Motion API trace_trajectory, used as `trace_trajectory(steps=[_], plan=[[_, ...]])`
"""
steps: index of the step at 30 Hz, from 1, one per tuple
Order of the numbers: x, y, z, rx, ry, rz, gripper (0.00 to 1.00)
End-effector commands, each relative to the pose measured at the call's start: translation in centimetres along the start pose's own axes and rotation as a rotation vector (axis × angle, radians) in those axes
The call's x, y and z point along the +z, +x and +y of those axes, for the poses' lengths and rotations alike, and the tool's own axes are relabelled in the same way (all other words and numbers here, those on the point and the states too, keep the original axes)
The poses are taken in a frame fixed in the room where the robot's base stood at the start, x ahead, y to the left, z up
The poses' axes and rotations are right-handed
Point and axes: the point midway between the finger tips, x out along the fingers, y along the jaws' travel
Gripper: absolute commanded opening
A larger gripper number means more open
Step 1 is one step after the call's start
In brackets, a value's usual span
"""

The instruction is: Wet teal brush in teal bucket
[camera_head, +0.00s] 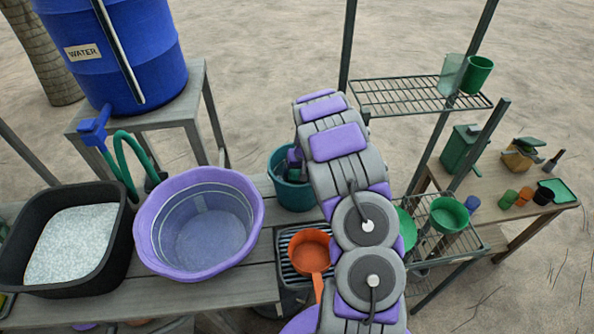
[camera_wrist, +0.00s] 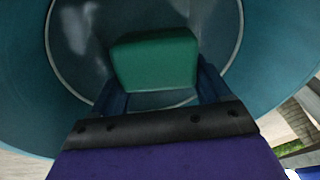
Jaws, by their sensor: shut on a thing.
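The teal bucket (camera_head: 290,198) stands on the wooden table, partly hidden behind my arm in the head view. In the wrist view its round teal wall (camera_wrist: 265,55) surrounds my gripper. My gripper (camera_wrist: 158,82) points down into the bucket and is shut on the teal brush (camera_wrist: 155,58), which shows as a green-teal block between the fingers. The brush is inside the bucket's opening; whether it touches the bottom or any water, I cannot tell. Pale reflections show on the bucket's inside.
A purple basin (camera_head: 160,235) and a black tub (camera_head: 120,255) of pale grains stand left on the table. An orange pan (camera_head: 308,250) lies in front of the bucket. A blue water barrel (camera_head: 150,45) stands behind; a metal rack (camera_head: 405,97) stands right.

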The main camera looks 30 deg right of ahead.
Motion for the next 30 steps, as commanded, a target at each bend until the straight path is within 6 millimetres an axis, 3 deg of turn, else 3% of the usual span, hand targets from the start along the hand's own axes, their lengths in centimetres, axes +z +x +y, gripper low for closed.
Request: trace_trajectory(steps=[11, 30], plan=[[-0.1, -0.3, -0.1, -0.001, -0.002, 0.0, 0.52], [-1.6, -6.9, -1.6, 0.003, -0.004, 0.002, 0.52]])
